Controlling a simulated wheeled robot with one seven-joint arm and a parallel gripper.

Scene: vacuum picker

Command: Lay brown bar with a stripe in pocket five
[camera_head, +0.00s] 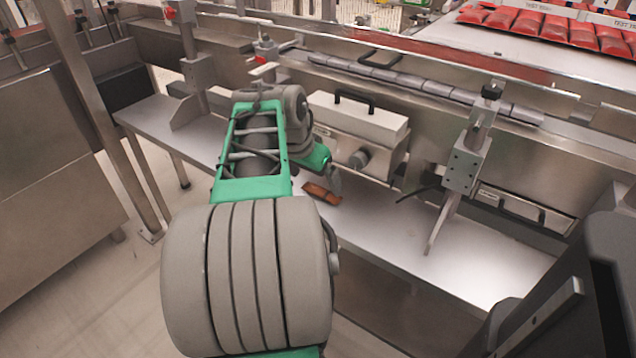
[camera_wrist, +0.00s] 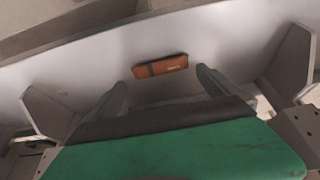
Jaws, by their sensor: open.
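The brown bar with a dark stripe (camera_wrist: 172,65) lies on the bare metal shelf in the wrist view. It also shows in the head view (camera_head: 322,193), just below the end of my arm. My gripper (camera_wrist: 162,82) is open, with one finger to each side of the bar in the picture. The bar is beyond the fingertips and is not held. In the head view my gripper (camera_head: 334,184) is small and partly hidden by my own green wrist. I cannot make out pocket five in either view.
The metal shelf (camera_head: 470,262) has clear room to the right. A bracket post (camera_head: 466,160) stands on it. A metal box with a black handle (camera_head: 357,122) stands behind my wrist. Red packets (camera_head: 545,24) lie on a white surface at the back right.

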